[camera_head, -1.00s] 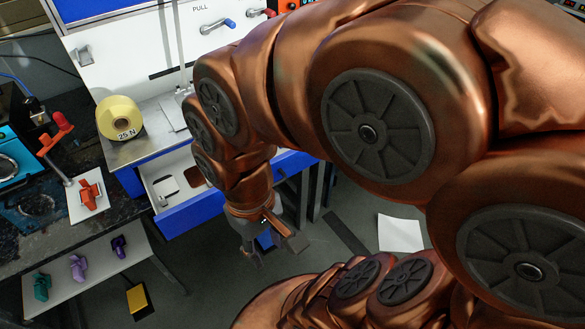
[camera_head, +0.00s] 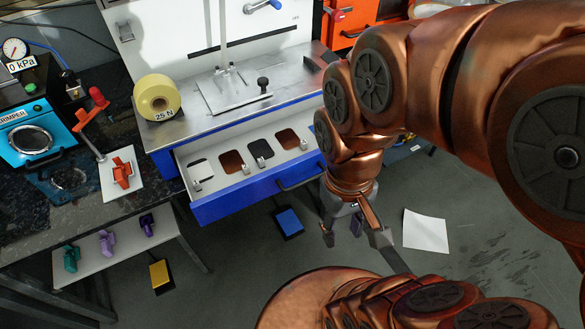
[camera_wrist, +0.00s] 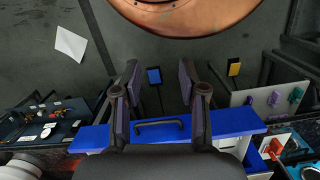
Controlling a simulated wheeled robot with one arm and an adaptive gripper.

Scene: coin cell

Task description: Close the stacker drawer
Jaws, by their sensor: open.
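The stacker drawer (camera_head: 250,197) is pulled out below the steel worktop, with a blue front and a white inside holding several coloured pockets. Its black handle (camera_head: 300,175) is toward the right of the front and also shows in the wrist view (camera_wrist: 158,123). My gripper (camera_head: 362,242) is open and empty, pointing down just outside the drawer front, near its right end. In the wrist view my gripper (camera_wrist: 158,72) has its fingers spread to either side of the handle in the picture; contact with the drawer cannot be told.
A yellow 25 N roll (camera_head: 157,97) sits on the worktop (camera_head: 235,118). A dark bench with a blue crimper (camera_head: 30,130) stands left, above a shelf (camera_head: 120,240) with small coloured parts. A yellow pedal (camera_head: 160,274), blue pedal (camera_head: 288,221) and white sheet (camera_head: 426,231) lie on the floor.

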